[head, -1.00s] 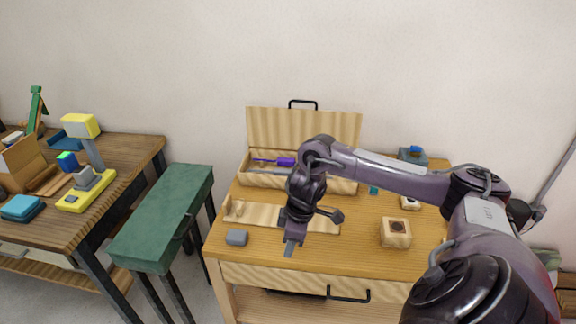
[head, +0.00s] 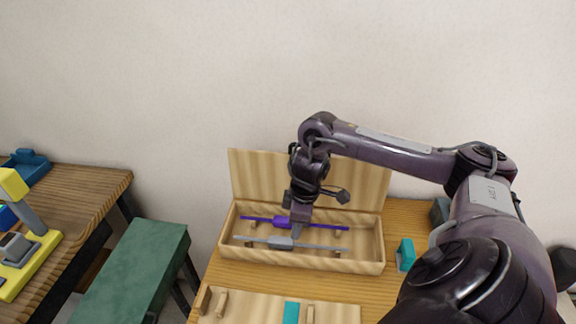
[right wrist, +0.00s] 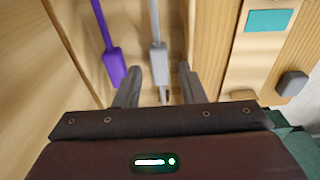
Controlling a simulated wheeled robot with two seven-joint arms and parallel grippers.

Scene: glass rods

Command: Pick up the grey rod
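The grey rod (head: 279,243) lies along the front part of the open wooden box (head: 355,265), on small supports, with a thicker grey block at its middle. The right wrist view also shows the grey rod (right wrist: 158,62), its thick part ahead of the gap between the fingers. My right gripper (head: 298,231) points down over the box, close to the rod's thick middle. In the right wrist view my right gripper (right wrist: 160,88) has its two fingers apart with nothing clamped. My left gripper is in no view.
A purple rod (head: 282,222) lies behind the grey one in the same box. The box's raised lid (head: 255,180) stands behind. A wooden rack (head: 250,305) with a teal block (head: 291,312) is in front. A teal piece (head: 405,254) stands right of the box.

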